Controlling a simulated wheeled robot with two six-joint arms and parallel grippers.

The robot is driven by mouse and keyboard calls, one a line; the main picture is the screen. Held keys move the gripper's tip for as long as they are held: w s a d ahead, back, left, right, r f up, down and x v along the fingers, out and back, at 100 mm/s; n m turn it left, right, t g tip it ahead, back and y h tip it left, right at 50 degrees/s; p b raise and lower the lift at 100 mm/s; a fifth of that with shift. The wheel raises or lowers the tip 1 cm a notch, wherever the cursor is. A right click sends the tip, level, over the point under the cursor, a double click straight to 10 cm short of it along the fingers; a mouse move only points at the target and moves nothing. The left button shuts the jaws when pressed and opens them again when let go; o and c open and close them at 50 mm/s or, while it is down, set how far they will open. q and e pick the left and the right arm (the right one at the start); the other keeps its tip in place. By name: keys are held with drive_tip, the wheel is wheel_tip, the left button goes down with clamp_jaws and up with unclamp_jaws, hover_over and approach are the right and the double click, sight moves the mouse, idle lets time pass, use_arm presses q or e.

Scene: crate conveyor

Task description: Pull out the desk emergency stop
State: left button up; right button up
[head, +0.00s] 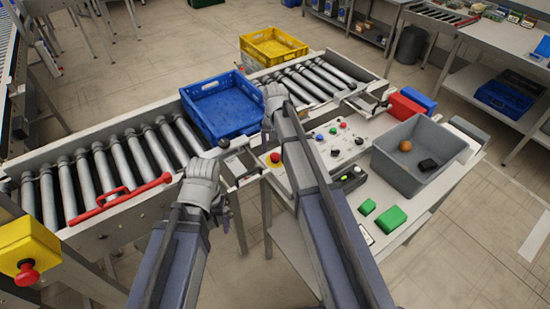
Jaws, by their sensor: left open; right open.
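The desk emergency stop (275,157) is a red mushroom button on a yellow base at the left end of the grey control desk (315,165). My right gripper (272,108) is open, above and beyond the button in the picture, close to the blue crate's right edge. Its forearm crosses over the desk just right of the button. My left gripper (207,187) is open and left of the button, in front of the conveyor's near rail. Both grippers look empty and apart from the button. Their fingertips are partly hidden. Whether the button is pressed in is too small to tell.
A blue crate (205,130) sits on the roller conveyor (110,165), with a yellow crate (245,45) behind. A red handle (120,200) lies along the near rail. Another emergency stop (27,273) is at lower left. A grey bin (385,165) and green blocks (391,219) occupy the desk's right.

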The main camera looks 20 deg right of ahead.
drive_tip(key=shift+f+b, duration=0.55)
drive_tip(key=shift+f, duration=0.4)
clamp_jaws()
